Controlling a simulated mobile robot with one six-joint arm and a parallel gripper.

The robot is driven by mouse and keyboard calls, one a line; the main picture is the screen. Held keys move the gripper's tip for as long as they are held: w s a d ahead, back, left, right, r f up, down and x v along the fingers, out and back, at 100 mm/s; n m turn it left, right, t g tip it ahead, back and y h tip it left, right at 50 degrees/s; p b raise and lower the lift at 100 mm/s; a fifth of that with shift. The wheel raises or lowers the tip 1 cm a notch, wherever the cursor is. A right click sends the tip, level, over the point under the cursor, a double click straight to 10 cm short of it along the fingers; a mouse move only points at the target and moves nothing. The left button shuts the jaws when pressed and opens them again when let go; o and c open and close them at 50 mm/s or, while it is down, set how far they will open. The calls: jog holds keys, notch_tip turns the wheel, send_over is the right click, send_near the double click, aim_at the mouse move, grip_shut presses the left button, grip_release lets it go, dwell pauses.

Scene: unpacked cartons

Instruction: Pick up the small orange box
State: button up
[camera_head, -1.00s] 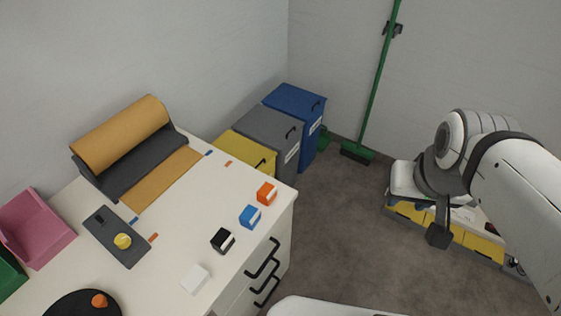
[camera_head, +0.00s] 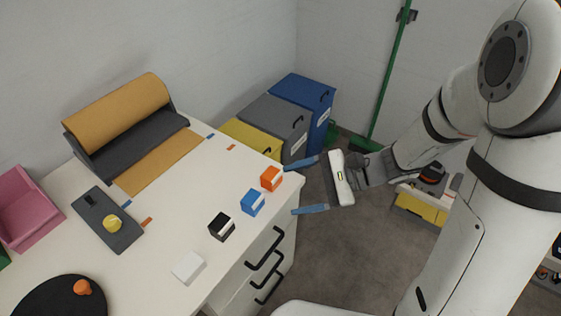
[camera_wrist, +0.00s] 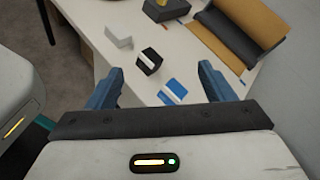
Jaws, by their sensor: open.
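The small orange box (camera_head: 271,178) stands on the white table near its far right corner, with a pale label on one side. My gripper (camera_head: 301,186) is open and empty, just right of the table edge, its blue fingers pointing left towards the row of small boxes. One fingertip shows beyond the orange box and the other nearer, below it in the picture; no contact is clear. In the wrist view the fingers (camera_wrist: 158,88) are spread apart, with a blue box between and beyond them. The orange box cannot be made out in the wrist view.
A blue box (camera_head: 252,201), a black box (camera_head: 221,227) and a white box (camera_head: 187,266) line the table's right edge. A paper roll (camera_head: 118,116) stands at the back. Bins stand behind the table. Drawer handles (camera_head: 264,247) stick out below its edge.

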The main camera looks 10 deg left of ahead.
jog(key=w+a+f+m+t+y+b, duration=0.2)
jog(key=w+f+m+t+y, duration=0.1)
jog(key=w+f+m, duration=0.25)
jog(key=m+t+b, duration=0.3)
jog(key=m+t, duration=0.4)
send_near(278, 177)
jog(key=w+x, duration=0.1)
jog(key=x, duration=0.2)
jog(key=shift+s+x, duration=0.2)
jog(key=shift+x, duration=0.8)
jog(key=x, duration=0.3)
jog(key=p+x, duration=0.1)
jog(key=shift+s+a, duration=0.3)
jog(key=shift+w+a+f, duration=0.1)
jog(key=shift+w+a, duration=0.15)
jog(key=shift+a, duration=0.25)
jog(key=shift+c, duration=0.4)
jog(key=c, duration=0.9)
jog(key=shift+c, duration=0.2)
